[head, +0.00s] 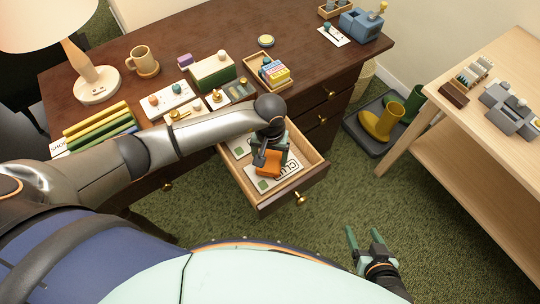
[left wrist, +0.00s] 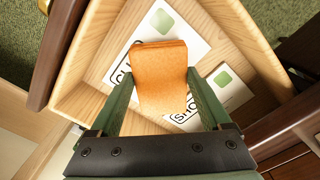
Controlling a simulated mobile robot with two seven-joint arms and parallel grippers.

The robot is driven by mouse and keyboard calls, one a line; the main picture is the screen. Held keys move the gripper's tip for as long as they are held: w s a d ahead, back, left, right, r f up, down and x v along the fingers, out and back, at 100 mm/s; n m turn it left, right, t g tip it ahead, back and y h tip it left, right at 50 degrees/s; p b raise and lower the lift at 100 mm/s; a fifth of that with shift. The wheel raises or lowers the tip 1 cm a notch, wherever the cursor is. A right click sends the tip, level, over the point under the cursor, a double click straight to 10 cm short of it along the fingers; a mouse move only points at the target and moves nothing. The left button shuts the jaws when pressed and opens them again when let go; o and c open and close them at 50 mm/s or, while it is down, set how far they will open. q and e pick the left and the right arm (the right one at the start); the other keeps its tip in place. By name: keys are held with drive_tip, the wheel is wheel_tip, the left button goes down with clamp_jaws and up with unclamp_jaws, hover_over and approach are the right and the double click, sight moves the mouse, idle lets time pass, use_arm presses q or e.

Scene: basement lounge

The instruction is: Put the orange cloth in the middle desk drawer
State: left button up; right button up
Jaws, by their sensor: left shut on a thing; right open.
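The orange cloth (head: 268,163) is a small folded piece held at my left gripper (head: 270,158), over the open desk drawer (head: 262,199). In the left wrist view the cloth (left wrist: 162,75) sits between the two green fingers of my left gripper (left wrist: 163,100), which is shut on it. Printed white cards (left wrist: 165,30) lie on the drawer's wooden floor under it. I cannot tell whether the cloth touches them. My right gripper (head: 365,243) is open and empty above the green carpet, right of the drawer.
The dark desk (head: 110,62) holds a lamp, a mug (head: 143,60), several books and small trays. More drawers with brass knobs (head: 322,118) are closed at right. A boot tray (head: 372,130) and a light wood table (head: 450,120) stand further right. Carpet between is clear.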

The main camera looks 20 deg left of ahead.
sight(270, 159)
use_arm(q)
drive_tip(key=shift+f+b, duration=0.4)
drive_tip(key=shift+f, duration=0.05)
drive_tip(key=o, duration=1.1)
drive_tip(key=shift+o, duration=0.2)
use_arm(e)
drive_tip(key=shift+w+a+f, duration=0.15)
drive_tip(key=shift+w+a, duration=0.15)
drive_tip(key=shift+a, duration=0.05)
use_arm(q)
drive_tip(key=shift+r, duration=0.1)
drive_tip(key=shift+r+p, duration=0.45)
drive_tip(key=shift+p, duration=0.25)
wheel_tip(270, 159, up, 12)
use_arm(e)
drive_tip(key=shift+s+d+r, duration=0.3)
drive_tip(key=shift+d+r, duration=0.15)
